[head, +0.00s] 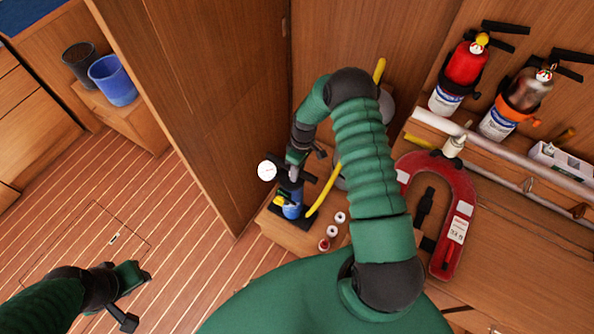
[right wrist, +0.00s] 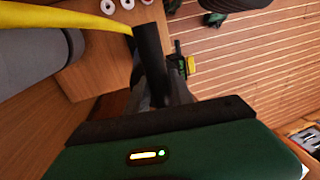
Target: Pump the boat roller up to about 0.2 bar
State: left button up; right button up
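A small pump with a blue body (head: 291,207) and black base stands on a low wooden ledge. Its white round gauge (head: 267,171) faces up; the needle is too small to read. A yellow hose (head: 324,190) runs from the pump towards the grey roller (head: 387,106), mostly hidden behind my right arm. The hose (right wrist: 65,18) and roller (right wrist: 35,65) also show in the right wrist view. My right gripper (head: 296,165) is at the pump's black top handle; its grip is hidden. My left gripper (head: 130,296) has its fingers apart, empty, above the floor.
Several small round fittings (head: 333,231) lie beside the pump. A red horseshoe-shaped item (head: 459,190) lies on the right bench. Two fire extinguishers (head: 466,63) (head: 525,92) hang at upper right. A tall wooden panel (head: 200,90) stands left of the pump. The plank floor (head: 170,225) is clear.

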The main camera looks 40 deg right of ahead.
jog(key=o, duration=0.3)
jog(key=shift+w+d+f, duration=0.1)
jog(key=shift+d+f, duration=0.05)
jog(key=shift+o, duration=0.2)
jog(key=shift+r, duration=0.4)
jog(key=w+d+r+b, duration=0.1)
jog(key=d+r+b, duration=0.1)
jog(key=r, duration=1.3)
jog(key=shift+w+d+r, duration=0.2)
jog(key=shift+d+r, duration=0.1)
jog(key=shift+d, duration=0.3)
